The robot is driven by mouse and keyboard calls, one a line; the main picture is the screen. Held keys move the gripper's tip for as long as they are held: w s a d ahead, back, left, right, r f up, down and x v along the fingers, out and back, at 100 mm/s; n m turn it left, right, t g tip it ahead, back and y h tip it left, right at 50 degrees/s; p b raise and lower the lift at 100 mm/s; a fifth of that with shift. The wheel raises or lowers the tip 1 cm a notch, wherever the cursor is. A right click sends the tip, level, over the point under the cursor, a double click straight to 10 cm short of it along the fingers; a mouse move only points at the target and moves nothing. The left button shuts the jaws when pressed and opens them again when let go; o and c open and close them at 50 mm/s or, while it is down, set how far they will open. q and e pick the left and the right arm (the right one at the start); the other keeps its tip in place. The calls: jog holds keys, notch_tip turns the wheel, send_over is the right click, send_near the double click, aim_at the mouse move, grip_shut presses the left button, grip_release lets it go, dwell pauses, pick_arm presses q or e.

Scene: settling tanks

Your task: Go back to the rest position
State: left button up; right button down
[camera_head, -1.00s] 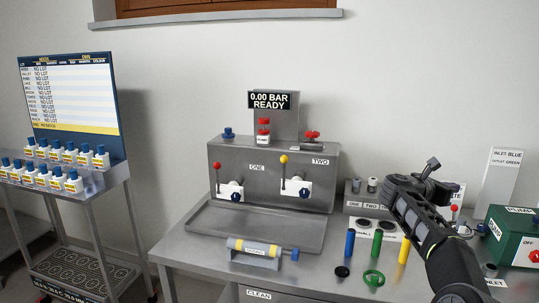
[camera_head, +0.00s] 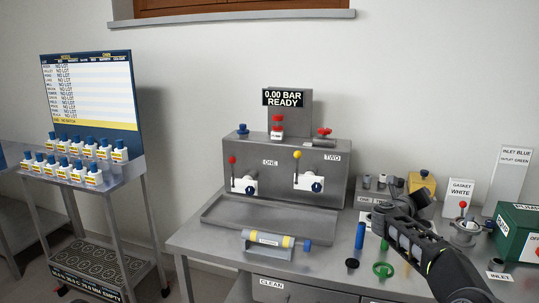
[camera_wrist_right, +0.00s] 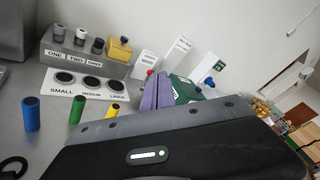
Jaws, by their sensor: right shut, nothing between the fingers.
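My right arm comes in from the right in the head view, over the right part of the bench. Its gripper (camera_head: 402,192) is raised in front of the back row of parts, partly covering them. In the right wrist view the two purple fingers (camera_wrist_right: 166,92) lie together with nothing between them. The gripper is shut and empty. My left arm and gripper do not show in the head view.
A bottle cart (camera_head: 92,185) stands left. The floor gap between is clear.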

jog(key=w+a+f+n+t+y+b, duration=0.25)
jog(key=a+f+n+y, duration=0.45)
jog(key=a+f+n, duration=0.9)
jog(key=s+a+f+n+g+y+b, duration=0.1)
jog(key=s+a+f+n+y, duration=0.4)
jog(key=f, duration=0.6)
jog(key=s+a+f+n+g+y, duration=0.1)
jog(key=s+a+f+n, duration=0.2)
jog(key=s+a+f, duration=0.6)
jog(key=s+a+f+n+g+y+b, duration=0.1)
jog(key=s+a+f+n+g+y, duration=0.2)
jog(key=s+f, duration=0.55)
jog(key=s+a+f+n+g+b, duration=0.2)
jog(key=s+a+f+n+g, duration=0.15)
jog(key=s+f, duration=0.5)
jog(key=s+a+f+n+g+b, duration=0.1)
jog(key=s+f, duration=0.1)
jog(key=s, duration=0.6)
jog(key=s+a+f+n+g+b, duration=0.1)
jog(key=s+f+n+g+b, duration=0.1)
jog(key=s, duration=0.6)
jog(key=s+a+f+n+g+y+b, duration=0.1)
jog(key=s+a+f, duration=0.1)
jog(key=s, duration=0.6)
jog(key=shift+f, duration=0.75)
